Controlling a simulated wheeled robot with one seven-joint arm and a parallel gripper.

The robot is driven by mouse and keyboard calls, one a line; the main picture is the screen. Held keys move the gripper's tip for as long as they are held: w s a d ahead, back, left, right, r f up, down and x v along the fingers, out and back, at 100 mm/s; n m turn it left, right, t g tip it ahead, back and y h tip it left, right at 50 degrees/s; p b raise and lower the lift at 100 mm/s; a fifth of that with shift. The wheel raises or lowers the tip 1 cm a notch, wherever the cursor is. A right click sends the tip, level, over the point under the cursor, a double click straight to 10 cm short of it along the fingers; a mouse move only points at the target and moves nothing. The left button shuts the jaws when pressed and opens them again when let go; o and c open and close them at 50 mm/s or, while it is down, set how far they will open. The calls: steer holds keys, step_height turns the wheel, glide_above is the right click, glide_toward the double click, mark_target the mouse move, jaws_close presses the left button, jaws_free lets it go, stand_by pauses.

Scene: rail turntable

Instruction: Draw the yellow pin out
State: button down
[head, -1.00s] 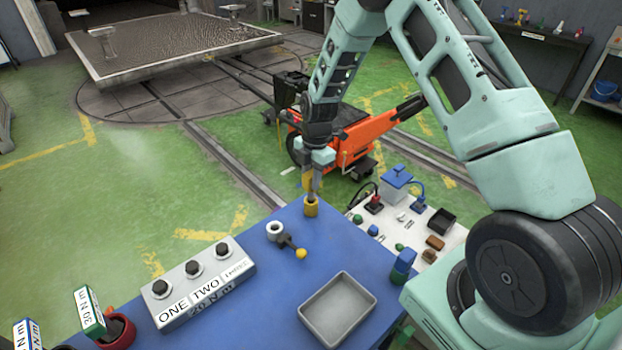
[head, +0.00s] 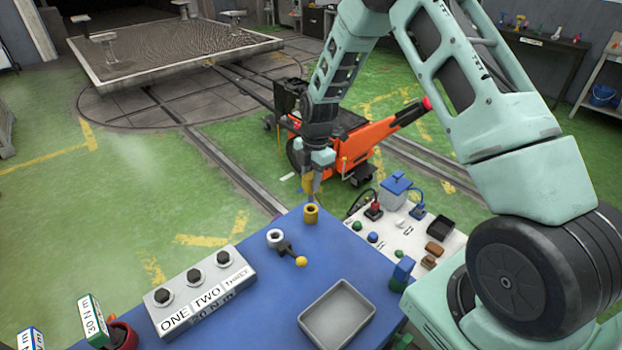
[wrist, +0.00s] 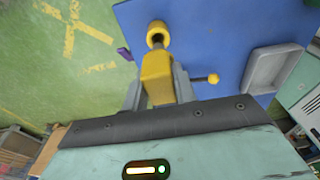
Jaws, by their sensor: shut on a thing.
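The yellow pin (wrist: 157,78) is between the two fingers of my gripper (wrist: 158,92), which is shut on its block-shaped head. In the head view my gripper (head: 312,188) is above the yellow socket (head: 311,214) at the back edge of the blue table (head: 250,290). A short grey shaft shows between the pin head and the socket ring in the wrist view (wrist: 157,33). I cannot tell whether the shaft tip is still inside the ring or just above it. The fingers partly hide the pin in the head view.
A white ring with a black lever and yellow knob (head: 301,261) stands close to the socket. A grey tray (head: 337,314) and a labelled box with several black knobs (head: 200,292) are on the table. An orange cart (head: 370,138) stands behind.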

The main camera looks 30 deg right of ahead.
steer(key=shift+r+p, duration=1.5)
steer(key=shift+r, duration=1.05)
steer(key=shift+f, duration=0.15)
